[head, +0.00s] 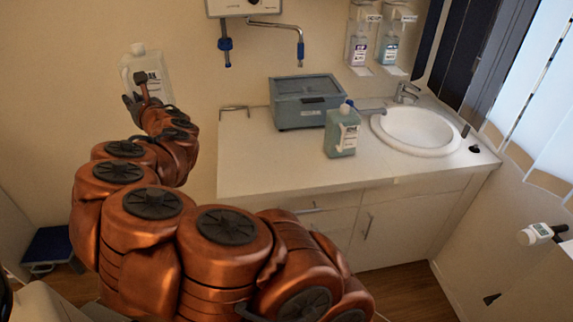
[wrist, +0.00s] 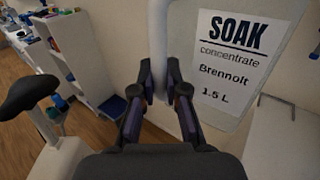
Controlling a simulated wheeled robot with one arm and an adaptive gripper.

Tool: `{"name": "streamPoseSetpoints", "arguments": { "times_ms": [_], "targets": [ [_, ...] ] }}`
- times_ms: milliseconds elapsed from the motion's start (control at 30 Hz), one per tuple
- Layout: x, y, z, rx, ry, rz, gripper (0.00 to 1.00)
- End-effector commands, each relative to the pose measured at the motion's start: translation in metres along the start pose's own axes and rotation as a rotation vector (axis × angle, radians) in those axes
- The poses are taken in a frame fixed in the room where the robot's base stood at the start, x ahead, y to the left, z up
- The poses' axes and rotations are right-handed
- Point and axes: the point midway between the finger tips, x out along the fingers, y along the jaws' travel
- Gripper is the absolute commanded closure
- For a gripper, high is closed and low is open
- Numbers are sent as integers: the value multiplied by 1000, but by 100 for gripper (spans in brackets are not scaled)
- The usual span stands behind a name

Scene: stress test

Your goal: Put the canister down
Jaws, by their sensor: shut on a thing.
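The canister (head: 155,72) is white with a dark-lettered label and shows at the upper left of the head view. In the wrist view its label reads "SOAK concentrate Brennolt 1.5 L" on the canister (wrist: 225,62). My gripper (head: 138,90) is shut on the canister, and in the wrist view the fingers of my gripper (wrist: 160,100) close around its white handle. The canister is held up in front of the wall, left of the counter (head: 250,170). My arm hides part of its lower side in the head view.
A grey lidded box (head: 304,103), a green-blue bottle (head: 342,132) and a round sink (head: 415,130) are on the counter. The counter's front left is bare. Two bottles hang in wall dispensers (head: 375,40). The wrist view shows white shelves (wrist: 75,50) at left.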

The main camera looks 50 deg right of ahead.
Motion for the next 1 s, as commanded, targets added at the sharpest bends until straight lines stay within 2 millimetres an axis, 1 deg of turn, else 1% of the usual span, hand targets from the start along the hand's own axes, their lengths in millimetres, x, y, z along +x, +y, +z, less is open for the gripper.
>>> {"name": "streamPoseSetpoints", "arguments": {
  "times_ms": [33, 100, 200, 267, 300, 400, 533, 700, 767, 900, 1000],
  "targets": [
    [-8, -29, -14, 0, -5, -23, 100],
    [-18, -57, -21, -1, -5, -30, 100],
    [-36, -94, -32, 0, -4, -43, 100],
    [-47, -112, -39, -1, -4, -46, 100],
    [-56, -126, -44, -2, -4, -51, 100],
    [-79, -155, -59, -1, -4, -57, 100],
    [-111, -188, -81, -1, -2, -63, 100],
    [-156, -220, -108, -3, -6, -63, 100],
    [-172, -230, -120, -2, -4, -65, 100],
    [-213, -248, -148, 0, -2, -67, 100],
    [-241, -256, -166, -4, -3, -65, 100]
  ]
}}
